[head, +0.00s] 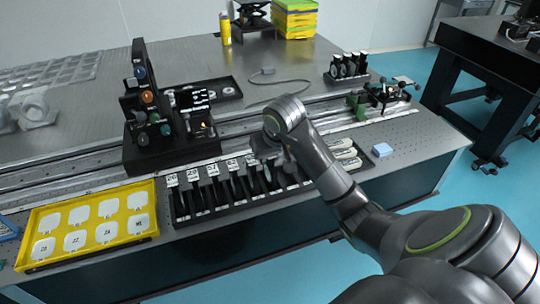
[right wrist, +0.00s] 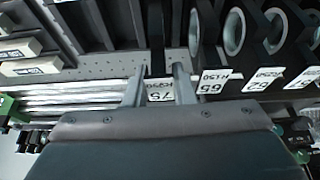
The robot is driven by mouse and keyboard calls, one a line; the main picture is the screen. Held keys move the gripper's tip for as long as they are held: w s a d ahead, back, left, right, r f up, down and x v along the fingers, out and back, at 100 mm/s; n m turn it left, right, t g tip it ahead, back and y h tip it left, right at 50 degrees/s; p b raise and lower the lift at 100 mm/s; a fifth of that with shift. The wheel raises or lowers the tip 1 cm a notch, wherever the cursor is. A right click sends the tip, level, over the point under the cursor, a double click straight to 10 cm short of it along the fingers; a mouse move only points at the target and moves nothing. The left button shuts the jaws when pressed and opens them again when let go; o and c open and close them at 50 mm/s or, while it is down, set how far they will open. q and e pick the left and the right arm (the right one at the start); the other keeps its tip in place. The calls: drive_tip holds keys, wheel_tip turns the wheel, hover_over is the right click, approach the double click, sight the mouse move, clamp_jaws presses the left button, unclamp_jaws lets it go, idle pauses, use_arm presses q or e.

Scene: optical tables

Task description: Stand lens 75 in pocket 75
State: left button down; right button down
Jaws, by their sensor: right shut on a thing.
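My right gripper (head: 268,152) is over the back edge of the black lens rack (head: 215,214), toward its right half. In the right wrist view its two fingers (right wrist: 160,88) are shut on a thin dark plate (right wrist: 156,35), seen edge-on. A white tag reading 75 (right wrist: 160,92) shows between the fingers, so I take the plate for lens 75. Whether its lower end is inside a pocket, I cannot tell. My left gripper is not in view.
A yellow tray (head: 58,222) with white numbered pieces lies left of the rack.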

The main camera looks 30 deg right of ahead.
drive_tip(key=shift+f+b, duration=0.15)
drive_tip(key=shift+b, duration=0.15)
drive_tip(key=c, duration=1.1)
unclamp_jaws()
drive_tip(key=shift+c, duration=0.2)
drive_tip(key=shift+r+p, duration=0.9)
drive_tip(key=shift+r, duration=0.45)
drive_tip(key=shift+r+p, duration=3.7)
drive_tip(key=shift+f, duration=0.1)
